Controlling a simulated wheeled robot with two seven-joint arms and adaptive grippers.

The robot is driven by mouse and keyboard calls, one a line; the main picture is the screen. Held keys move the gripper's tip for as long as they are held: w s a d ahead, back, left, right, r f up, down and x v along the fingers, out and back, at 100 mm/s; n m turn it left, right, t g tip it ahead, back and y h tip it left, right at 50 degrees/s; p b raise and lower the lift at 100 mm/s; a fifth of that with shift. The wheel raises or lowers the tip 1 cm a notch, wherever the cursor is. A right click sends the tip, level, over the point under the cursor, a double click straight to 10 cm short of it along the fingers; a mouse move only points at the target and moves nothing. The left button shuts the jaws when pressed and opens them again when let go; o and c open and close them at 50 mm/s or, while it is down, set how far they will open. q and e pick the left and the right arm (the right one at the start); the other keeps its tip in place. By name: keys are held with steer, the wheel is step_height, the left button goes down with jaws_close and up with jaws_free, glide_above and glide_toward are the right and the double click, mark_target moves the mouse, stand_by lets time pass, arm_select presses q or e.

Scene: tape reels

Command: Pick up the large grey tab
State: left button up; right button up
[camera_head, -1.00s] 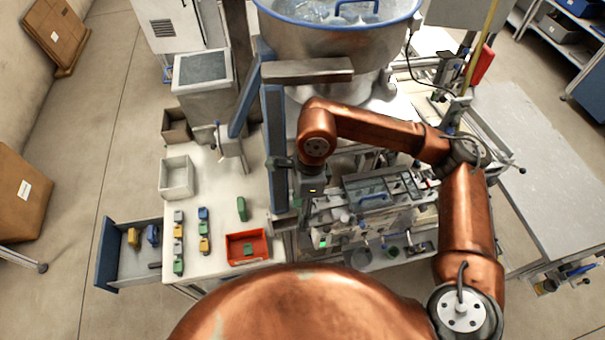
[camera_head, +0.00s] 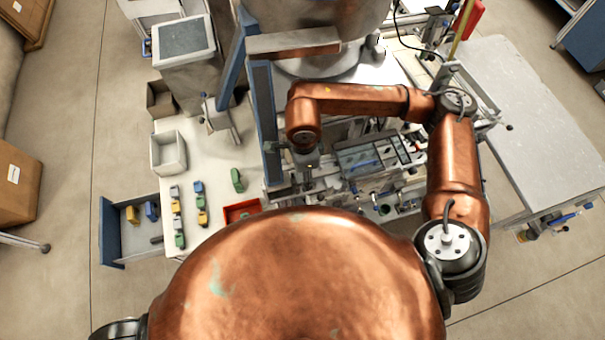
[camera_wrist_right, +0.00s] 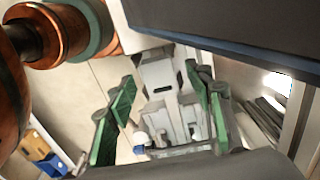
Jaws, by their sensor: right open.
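Small coloured tabs stand in two columns on the white table on the left in the head view. A grey tab (camera_head: 174,191) is at the far end of the left column, and another grey tab (camera_head: 178,222) is nearer. I cannot tell which is the large one. My right gripper (camera_head: 306,162) hangs beside the machine, to the right of the tabs and apart from them. In the wrist view its green-padded fingers (camera_wrist_right: 165,112) are spread, with grey metal machine parts beyond them. No tab is visibly between them. My left gripper is out of view.
A green block (camera_head: 237,180) and a red bin (camera_head: 240,211), partly hidden by my body, are on the white table (camera_head: 212,240). A white bin (camera_head: 168,152) stands behind the tabs. An open drawer (camera_head: 130,238) is at left. A tall blue-edged post (camera_head: 263,120) separates the table from the machine.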

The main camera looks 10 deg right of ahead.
steer(key=shift+f, duration=0.15)
steer(key=c, duration=0.9)
